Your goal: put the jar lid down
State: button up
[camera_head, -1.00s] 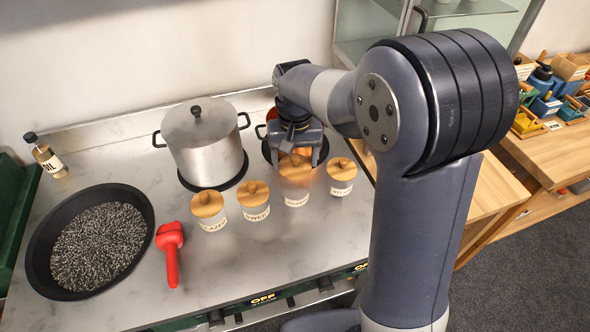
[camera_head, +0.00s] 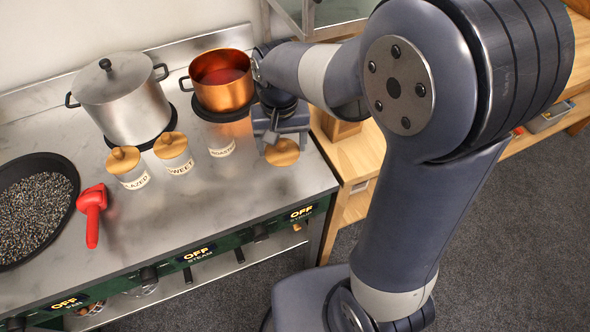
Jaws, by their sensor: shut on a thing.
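My gripper (camera_head: 281,137) is at the right end of the steel counter, pointing down. It is shut on the round wooden jar lid (camera_head: 282,153), which is just below its fingers. A paler round wooden patch shows on the counter below the lid, apparently its reflection, so the lid looks slightly above the surface. The jar labelled ROASTED (camera_head: 221,148) stands to the left with no lid on it. The fourth jar is not visible; my gripper may hide it.
The lidded SWEET jar (camera_head: 175,161) and GLAZED jar (camera_head: 130,175) stand further left. A copper pot (camera_head: 222,92) and a steel pot (camera_head: 125,108) are behind. The front counter is clear.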

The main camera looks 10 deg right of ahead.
aim_at(282, 151)
notch_tip(282, 151, down, 8)
jog(key=shift+f, duration=0.15)
jog(key=shift+f, duration=0.1)
jog(key=o, duration=1)
jog(key=shift+c, duration=0.2)
notch_tip(282, 151, up, 12)
jog(key=shift+r, duration=0.15)
notch_tip(282, 151, down, 12)
jog(key=shift+f, duration=0.1)
jog(key=shift+r, duration=1.45)
